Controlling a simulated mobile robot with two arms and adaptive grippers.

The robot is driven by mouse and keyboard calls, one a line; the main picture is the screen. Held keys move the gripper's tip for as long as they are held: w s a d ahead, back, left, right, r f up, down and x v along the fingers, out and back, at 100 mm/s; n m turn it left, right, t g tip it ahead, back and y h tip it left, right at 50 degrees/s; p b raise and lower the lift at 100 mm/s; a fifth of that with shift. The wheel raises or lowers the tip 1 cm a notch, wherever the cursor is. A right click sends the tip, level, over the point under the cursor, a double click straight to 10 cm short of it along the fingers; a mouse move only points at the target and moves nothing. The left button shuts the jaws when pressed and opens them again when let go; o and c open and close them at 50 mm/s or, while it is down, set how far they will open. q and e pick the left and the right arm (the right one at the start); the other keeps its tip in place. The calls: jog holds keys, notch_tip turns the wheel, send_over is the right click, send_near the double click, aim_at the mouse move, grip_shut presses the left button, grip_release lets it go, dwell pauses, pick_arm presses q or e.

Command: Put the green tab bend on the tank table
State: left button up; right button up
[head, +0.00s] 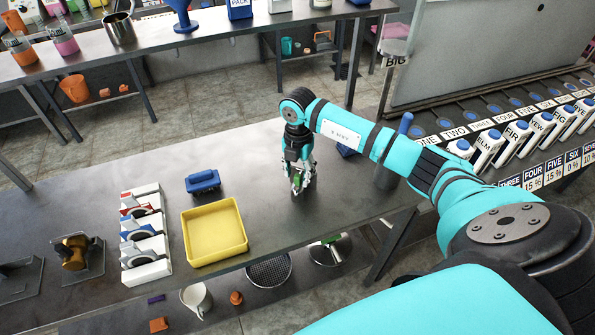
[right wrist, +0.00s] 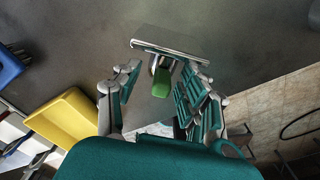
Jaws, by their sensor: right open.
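The green tab bend shows as a green tab (right wrist: 163,82) with a metal part above it in the right wrist view. It lies between the spread fingers of my right gripper (right wrist: 155,95), which is open. In the head view my right gripper (head: 300,178) points down low over the grey metal table (head: 255,160), with a bit of the green (head: 297,181) between its fingers. The fingers hide most of the bend, and I cannot tell whether they touch it. I cannot tell which table is the tank table. My left gripper is not in view.
A yellow tray (head: 214,231), a blue block-like item (head: 203,181) and a white rack (head: 146,235) stand left of the gripper. A row of labelled white bottles (head: 487,147) stands at right. Another table (head: 170,45) is at the back. The table's middle is mostly clear.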

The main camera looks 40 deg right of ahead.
jog(key=shift+w+r, duration=0.1)
jog(key=shift+r, duration=0.4)
notch_tip(320, 180, up, 11)
jog(key=b, duration=0.3)
